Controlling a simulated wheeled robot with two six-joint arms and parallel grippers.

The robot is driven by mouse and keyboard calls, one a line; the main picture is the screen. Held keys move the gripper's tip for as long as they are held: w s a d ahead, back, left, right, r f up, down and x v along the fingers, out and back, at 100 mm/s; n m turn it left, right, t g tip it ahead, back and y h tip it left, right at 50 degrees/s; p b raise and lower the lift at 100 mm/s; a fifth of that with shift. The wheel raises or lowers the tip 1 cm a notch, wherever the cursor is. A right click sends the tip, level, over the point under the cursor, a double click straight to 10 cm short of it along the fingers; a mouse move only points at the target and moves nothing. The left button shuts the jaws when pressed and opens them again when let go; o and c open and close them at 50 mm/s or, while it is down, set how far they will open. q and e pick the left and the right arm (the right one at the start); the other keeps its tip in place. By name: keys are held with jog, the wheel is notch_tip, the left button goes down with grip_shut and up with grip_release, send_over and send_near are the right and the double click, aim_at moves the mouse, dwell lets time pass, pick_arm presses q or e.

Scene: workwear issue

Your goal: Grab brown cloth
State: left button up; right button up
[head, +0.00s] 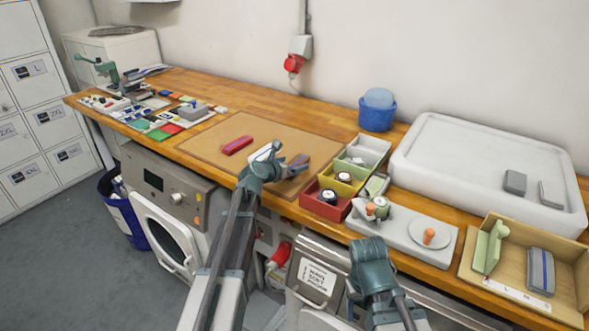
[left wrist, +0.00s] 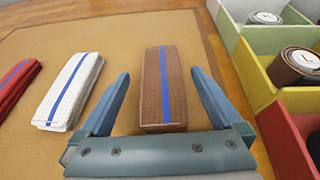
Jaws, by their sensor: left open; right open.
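The brown cloth (left wrist: 164,85) is a folded, ribbed strip with a blue stripe, lying flat on the tan mat (left wrist: 125,35). My left gripper (left wrist: 160,85) is open, with one finger on each side of the brown cloth and a gap on both sides. In the head view my left gripper (head: 280,162) is over the mat and largely hides the brown cloth. A white cloth (left wrist: 72,88) with a blue stripe lies to the left, and a red cloth (left wrist: 14,85) further left. My right gripper (head: 368,250) is open and empty in front of the counter edge.
Coloured bins (head: 325,205) holding rolls stand right of the mat. A grey board with orange knobs (head: 429,236), a cardboard tray (head: 520,308) and a large white tub (head: 490,165) stand further right. A blue bucket (head: 377,115) is behind. Small items crowd the counter's left.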

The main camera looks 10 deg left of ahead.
aim_at(294, 163)
pick_arm(q)
jog(key=shift+x, duration=1.15)
jog(key=shift+s, duration=0.1)
jog(key=c, duration=1.3)
jog(key=shift+r, duration=0.1)
notch_tip(294, 163, up, 10)
jog(key=p, duration=0.9)
jog(key=shift+p, duration=0.35)
